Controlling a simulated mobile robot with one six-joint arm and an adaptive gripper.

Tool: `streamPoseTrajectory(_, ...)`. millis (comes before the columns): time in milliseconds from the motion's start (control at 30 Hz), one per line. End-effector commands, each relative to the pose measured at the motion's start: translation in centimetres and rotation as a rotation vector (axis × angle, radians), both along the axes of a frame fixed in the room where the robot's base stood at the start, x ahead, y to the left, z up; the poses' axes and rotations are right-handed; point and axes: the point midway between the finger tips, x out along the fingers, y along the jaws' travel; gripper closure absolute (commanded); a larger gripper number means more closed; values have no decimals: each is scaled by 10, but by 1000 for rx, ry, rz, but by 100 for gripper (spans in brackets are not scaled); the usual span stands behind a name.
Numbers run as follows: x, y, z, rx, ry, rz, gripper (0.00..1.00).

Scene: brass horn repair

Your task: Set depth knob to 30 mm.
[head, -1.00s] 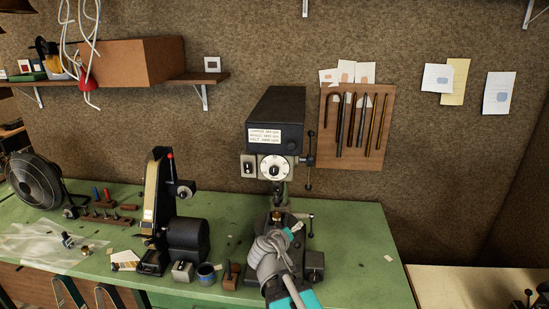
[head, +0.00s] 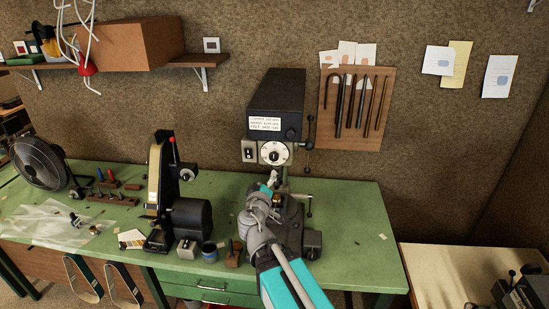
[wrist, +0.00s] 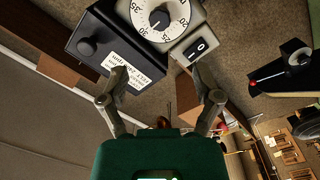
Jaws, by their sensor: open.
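The depth knob is a black centre on a white numbered dial, on the front of a dark drill press (head: 277,92). In the head view the dial (head: 275,153) faces me, its figures too small to read. In the wrist view the dial (wrist: 144,31) is at the top edge, partly cut off, and the knob (wrist: 158,17) has a pale mark. I cannot tell its exact setting. My gripper (head: 272,179) is just below the dial in the head view. In the wrist view my gripper (wrist: 162,73) is open and empty, its fingers apart from the knob.
A black-and-white I/O switch (wrist: 195,49) sits beside the dial; it also shows in the head view (head: 249,151). A lever (head: 309,130) is on the press's right side. A black belt machine (head: 163,190) stands to the left on the green bench (head: 345,200).

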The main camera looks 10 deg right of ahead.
Motion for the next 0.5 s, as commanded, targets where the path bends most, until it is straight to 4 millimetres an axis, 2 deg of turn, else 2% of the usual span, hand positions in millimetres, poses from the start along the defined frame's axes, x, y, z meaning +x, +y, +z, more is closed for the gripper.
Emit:
streamPoseTrajectory(267,14,-5,0,0,1,-1,18)
streamPoseTrajectory(500,37,-13,0,0,1,-1,18)
